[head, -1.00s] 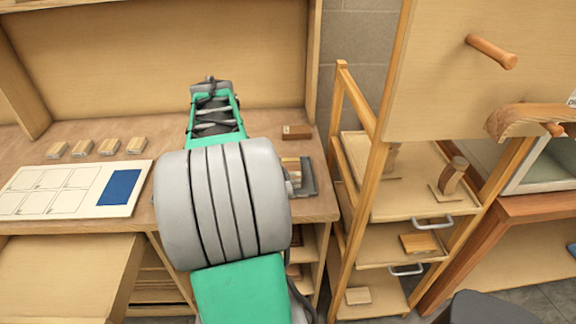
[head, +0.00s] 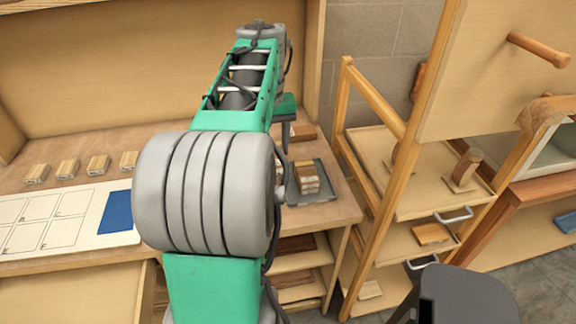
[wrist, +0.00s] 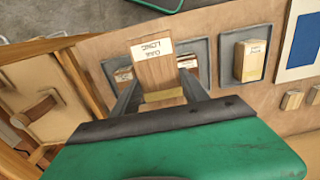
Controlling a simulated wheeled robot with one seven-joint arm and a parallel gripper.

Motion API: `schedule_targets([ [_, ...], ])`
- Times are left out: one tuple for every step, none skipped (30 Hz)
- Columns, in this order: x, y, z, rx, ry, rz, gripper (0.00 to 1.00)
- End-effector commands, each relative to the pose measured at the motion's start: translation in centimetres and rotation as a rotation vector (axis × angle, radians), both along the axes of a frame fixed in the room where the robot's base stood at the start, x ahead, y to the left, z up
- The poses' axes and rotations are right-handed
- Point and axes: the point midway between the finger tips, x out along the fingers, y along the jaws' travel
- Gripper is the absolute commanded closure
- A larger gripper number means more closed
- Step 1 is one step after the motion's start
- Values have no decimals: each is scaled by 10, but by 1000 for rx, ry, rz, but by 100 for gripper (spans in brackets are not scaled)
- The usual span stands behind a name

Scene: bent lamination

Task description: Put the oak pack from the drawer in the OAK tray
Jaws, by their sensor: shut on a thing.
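My gripper (wrist: 158,94) is shut on a wooden pack (wrist: 155,74) in the wrist view. The pack is mid-brown, with a white label that shows upside down and seems to read OAK LONG, and a yellowish band near the fingers. It is held above the bench. The head view shows a grey tray (head: 328,190) with stacked packs. A second grey tray (wrist: 226,62) holds a pale labelled pack. I cannot read which tray is OAK. In the head view my arm hides the held pack.
A wooden cart (head: 400,205) stands right of the bench. Its open drawer holds a brown block (head: 432,235). A brown block (head: 303,132) lies at the bench's back. A white board (head: 60,220) with a blue patch and several small blocks (head: 97,165) are at left.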

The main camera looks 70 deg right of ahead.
Motion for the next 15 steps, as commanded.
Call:
schedule_targets([
  [-2, -2, 0, 0, 0, -3, 91],
  [-3, -5, -1, 1, 1, -3, 91],
  [-5, -11, -3, 1, 1, -4, 91],
  [-8, -16, -5, 3, 1, -5, 91],
  [-12, -22, -8, 4, 1, -7, 91],
  [-16, -33, -13, 4, 1, -7, 91],
  [-20, -41, -16, 5, 1, -9, 91],
  [-24, -49, -20, 4, 1, -8, 91],
  [-28, -60, -25, 4, 1, -8, 91],
  [-32, -67, -29, 4, 0, -9, 91],
  [-35, -76, -32, 3, 1, -7, 91],
  [-40, -86, -38, 3, 1, -7, 91],
  [-42, -90, -47, 7, 0, -6, 91],
  [-44, -95, -55, 6, 1, -5, 91],
  [-47, -102, -64, 5, 1, -4, 91],
])
